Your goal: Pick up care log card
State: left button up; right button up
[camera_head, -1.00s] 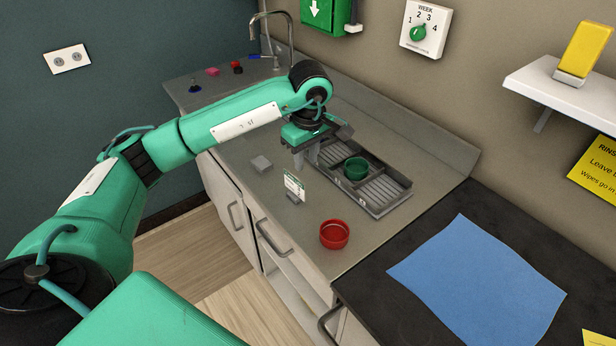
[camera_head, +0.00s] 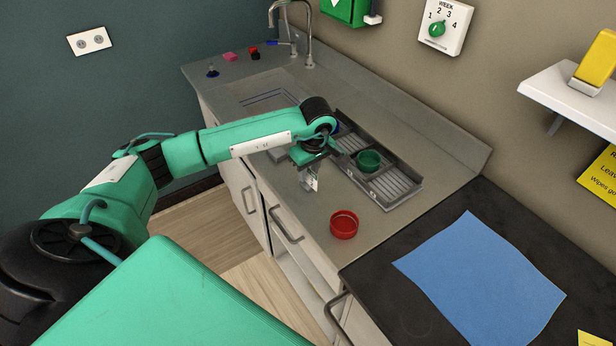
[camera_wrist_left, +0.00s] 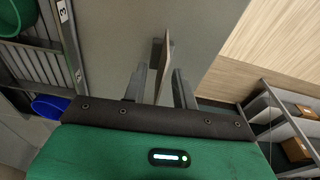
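The care log card (camera_head: 314,182) stands upright on the grey counter, white with a green part, partly hidden behind my left gripper in the head view. In the left wrist view the card (camera_wrist_left: 165,62) shows nearly edge-on with a dark holder beside it. My left gripper (camera_head: 309,176) is at the card. In the left wrist view its two fingers (camera_wrist_left: 160,85) are apart, one on each side of the card's near edge, with gaps showing on both sides. My right gripper is not in view.
A red bowl (camera_head: 343,225) stands near the counter's front edge, right of the card. A grey tray (camera_head: 405,192) holding a green cup (camera_head: 368,161) lies behind it. A blue bowl (camera_wrist_left: 48,106) shows in the wrist view. A blue sheet (camera_head: 480,275) lies on the dark counter.

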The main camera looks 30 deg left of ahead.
aim_at(308, 177)
pick_arm(q)
jog(key=shift+a+f, duration=0.15)
jog(key=shift+f, duration=1.05)
jog(key=c, duration=0.6)
grip_shut()
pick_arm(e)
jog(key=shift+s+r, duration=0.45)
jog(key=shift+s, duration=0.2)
pick_arm(q)
jog(key=shift+r, duration=0.1)
